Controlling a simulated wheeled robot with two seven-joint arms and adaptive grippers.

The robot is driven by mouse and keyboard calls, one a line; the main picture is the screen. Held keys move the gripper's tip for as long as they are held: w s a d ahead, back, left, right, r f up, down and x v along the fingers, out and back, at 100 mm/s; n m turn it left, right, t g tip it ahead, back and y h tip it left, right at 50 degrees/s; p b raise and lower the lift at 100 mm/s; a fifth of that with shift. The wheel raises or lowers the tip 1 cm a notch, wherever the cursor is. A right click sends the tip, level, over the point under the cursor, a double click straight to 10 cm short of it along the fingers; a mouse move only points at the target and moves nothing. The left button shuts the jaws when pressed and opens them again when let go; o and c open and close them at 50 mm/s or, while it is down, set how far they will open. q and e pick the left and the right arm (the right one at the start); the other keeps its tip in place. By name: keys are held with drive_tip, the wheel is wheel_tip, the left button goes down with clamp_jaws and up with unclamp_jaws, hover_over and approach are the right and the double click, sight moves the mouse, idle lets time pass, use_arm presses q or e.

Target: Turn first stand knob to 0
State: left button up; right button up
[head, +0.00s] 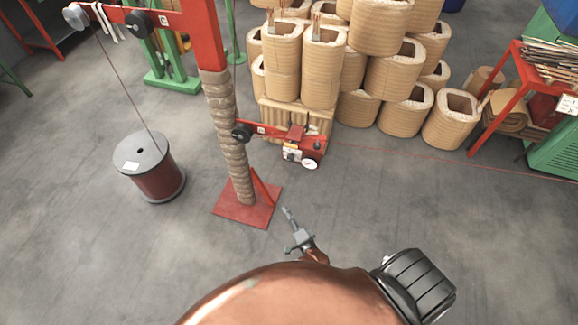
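The red stand post (225,130), wrapped in tan material, rises from a red base plate (232,212) on the floor. One black knob (139,25) sits on its upper red arm. Another black knob (242,132) sits at the post on the lower red arm. Which knob the task means, and their settings, I cannot tell. My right gripper (289,214) is small and grey, low in the head view, to the right of the base plate and apart from both knobs. Its fingers look narrow, and their opening cannot be made out. My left gripper is not in view.
A white-faced gauge (310,164) hangs at the lower arm's right end. A wire runs from the upper arm to a dark red spool (158,181). Tan coils (350,70) are stacked behind. A red rack (497,118) stands right. Grey floor is clear around the base plate.

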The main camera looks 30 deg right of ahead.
drive_tip(key=w+d+r+m+t+h+b, duration=0.1)
drive_tip(key=w+r+m+h, duration=0.2)
drive_tip(key=r+m, duration=0.4)
drive_tip(key=w+d+r+m+t+h+b, duration=0.1)
drive_tip(key=w+r+m+h+b, duration=0.1)
drive_tip(key=w+r+m+h, duration=0.35)
drive_tip(key=m+g+h+b, duration=0.2)
drive_tip(key=m+g, duration=0.3)
drive_tip(key=m, duration=1.2)
approach(290, 161)
drive_tip(key=x, duration=0.9)
drive_tip(key=shift+d+r+b, duration=0.1)
drive_tip(key=shift+r+b, duration=0.05)
drive_tip(key=shift+b, duration=0.15)
drive_tip(key=shift+n, duration=0.25)
drive_tip(key=shift+c, duration=0.3)
drive_tip(key=c, duration=0.8)
